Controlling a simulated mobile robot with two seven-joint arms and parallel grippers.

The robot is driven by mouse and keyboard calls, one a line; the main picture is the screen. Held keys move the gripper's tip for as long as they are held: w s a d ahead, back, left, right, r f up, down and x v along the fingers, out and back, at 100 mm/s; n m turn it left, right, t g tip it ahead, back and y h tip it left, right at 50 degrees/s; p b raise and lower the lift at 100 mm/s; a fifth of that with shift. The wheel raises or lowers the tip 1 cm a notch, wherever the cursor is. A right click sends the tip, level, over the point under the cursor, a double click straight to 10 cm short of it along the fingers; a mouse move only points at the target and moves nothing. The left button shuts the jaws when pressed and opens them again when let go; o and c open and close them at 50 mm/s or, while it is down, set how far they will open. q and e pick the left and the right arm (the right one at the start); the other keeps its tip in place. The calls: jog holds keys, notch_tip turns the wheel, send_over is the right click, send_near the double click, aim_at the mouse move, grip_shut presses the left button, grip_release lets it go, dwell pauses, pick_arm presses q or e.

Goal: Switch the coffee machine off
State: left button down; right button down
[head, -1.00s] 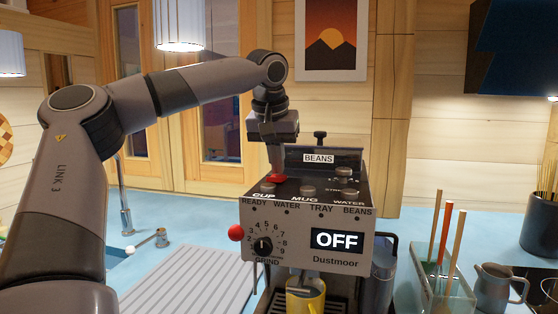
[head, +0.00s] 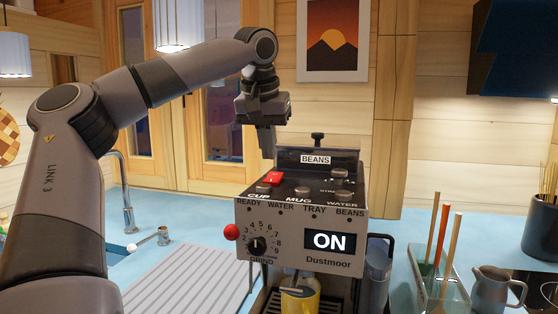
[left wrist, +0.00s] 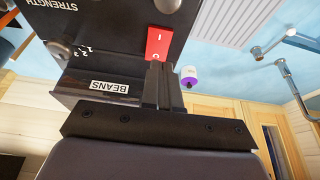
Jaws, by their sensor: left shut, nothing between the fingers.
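The coffee machine (head: 300,222) stands on the blue counter with its front towards me. Its display (head: 329,242) reads ON. The red rocker switch (head: 270,178) is on the left of its top panel. In the left wrist view the switch (left wrist: 160,43) shows white marks, just beyond my fingertips. My right gripper is not in view.
A yellow mug (head: 300,300) stands under the spout. A red-ended lever (head: 231,232) sticks out at the machine's left. Right of it are a utensil container (head: 440,285) and a metal jug (head: 494,288). A ridged drainboard (head: 185,285) lies left.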

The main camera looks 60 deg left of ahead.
aim_at(275, 174)
pick_arm(q)
jog(key=v, duration=1)
jog(key=shift+w, duration=0.15)
jog(key=shift+w+a+r, duration=0.2)
jog(key=shift+w, duration=0.3)
jog(key=x, duration=1.3)
jog(key=shift+s+d+f, duration=0.1)
jog(key=shift+s, duration=0.1)
jog(key=shift+f, duration=0.45)
